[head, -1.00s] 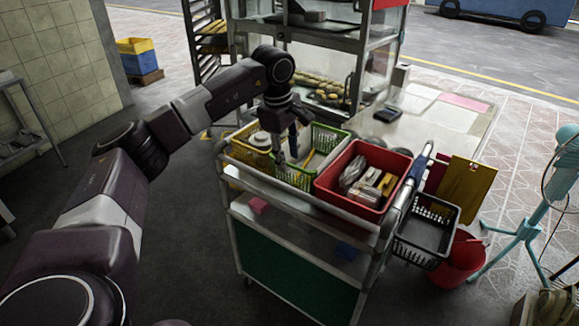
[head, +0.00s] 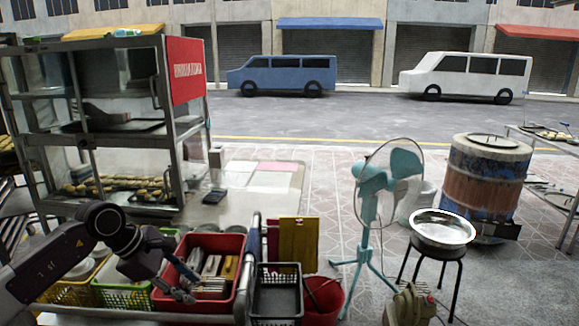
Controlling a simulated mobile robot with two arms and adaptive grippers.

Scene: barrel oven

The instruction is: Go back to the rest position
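My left arm comes in from the lower left. My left gripper (head: 180,290) points down and to the right, in front of the left part of the red crate (head: 240,303) on the cart. Its fingers are small and dark, and I cannot tell whether they are open or shut or whether they touch the crate. I make out nothing held in it. My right gripper is out of view.
Beside the red crate are a green basket (head: 122,296) and a yellow basket (head: 65,292). A black basket (head: 276,303) and red bucket (head: 324,298) are to the right. A glass food cabinet (head: 120,130) stands behind. A teal fan (head: 372,190), a stool with a metal basin (head: 442,229) and a barrel oven (head: 485,185) stand right.

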